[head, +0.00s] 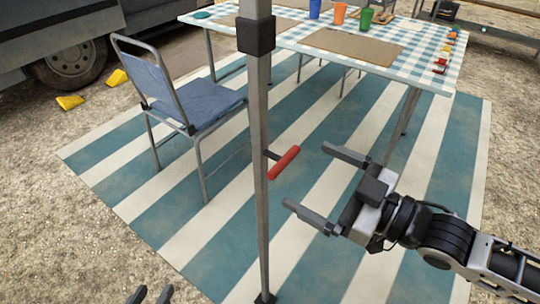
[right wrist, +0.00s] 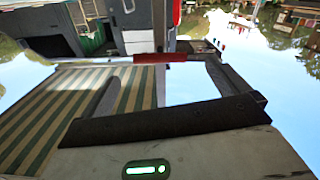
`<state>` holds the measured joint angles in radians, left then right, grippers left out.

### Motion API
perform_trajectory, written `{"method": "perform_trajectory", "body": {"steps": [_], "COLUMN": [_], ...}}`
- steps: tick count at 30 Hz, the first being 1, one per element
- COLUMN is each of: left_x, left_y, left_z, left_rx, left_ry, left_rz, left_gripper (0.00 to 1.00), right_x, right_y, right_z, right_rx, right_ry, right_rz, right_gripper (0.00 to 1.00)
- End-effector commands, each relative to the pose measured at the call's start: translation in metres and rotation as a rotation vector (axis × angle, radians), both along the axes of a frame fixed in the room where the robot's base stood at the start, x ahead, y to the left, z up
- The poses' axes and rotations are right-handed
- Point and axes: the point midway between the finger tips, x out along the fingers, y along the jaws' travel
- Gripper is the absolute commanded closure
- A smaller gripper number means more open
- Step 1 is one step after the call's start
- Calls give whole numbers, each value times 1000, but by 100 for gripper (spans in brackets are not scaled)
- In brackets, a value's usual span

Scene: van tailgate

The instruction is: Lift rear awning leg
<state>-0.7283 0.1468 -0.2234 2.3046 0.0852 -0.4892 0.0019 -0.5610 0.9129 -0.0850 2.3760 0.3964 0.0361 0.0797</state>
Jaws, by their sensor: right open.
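The awning leg (head: 257,110) is a grey upright pole with a black collar (head: 256,35) near the top of the head view. Its foot is on the striped mat. A red handle (head: 284,162) sticks out from its middle to the right. My right gripper (head: 318,182) is open and empty, just right of the handle, with its fingers pointing at it. In the right wrist view the red handle (right wrist: 160,57) shows beyond and between the open fingertips.
A blue folding chair (head: 187,95) stands left of the leg. A table with a checked cloth (head: 425,62) stands behind, bearing cups and placemats. The blue-and-white striped mat (head: 215,248) covers the ground. Yellow wedges (head: 70,102) lie by the vehicle wheel (head: 75,60).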

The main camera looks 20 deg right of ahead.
Motion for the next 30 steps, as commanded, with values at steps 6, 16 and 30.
{"method": "perform_trajectory", "body": {"steps": [6, 16, 30], "left_x": [-1, 3, 2], "left_y": [-2, -4, -4], "left_z": [-7, -8, -10], "left_rx": [-2, -2, 0], "left_ry": [17, 11, 17], "left_rz": [-7, -15, -17], "left_gripper": [64, 64, 64], "right_x": [25, 62, 76], "right_y": [18, 48, 60], "right_z": [1, 1, 0], "right_rx": [3, 2, -2], "right_ry": [-6, -2, 1], "right_rz": [-1, 0, 1], "right_gripper": [0, 0, 0]}}
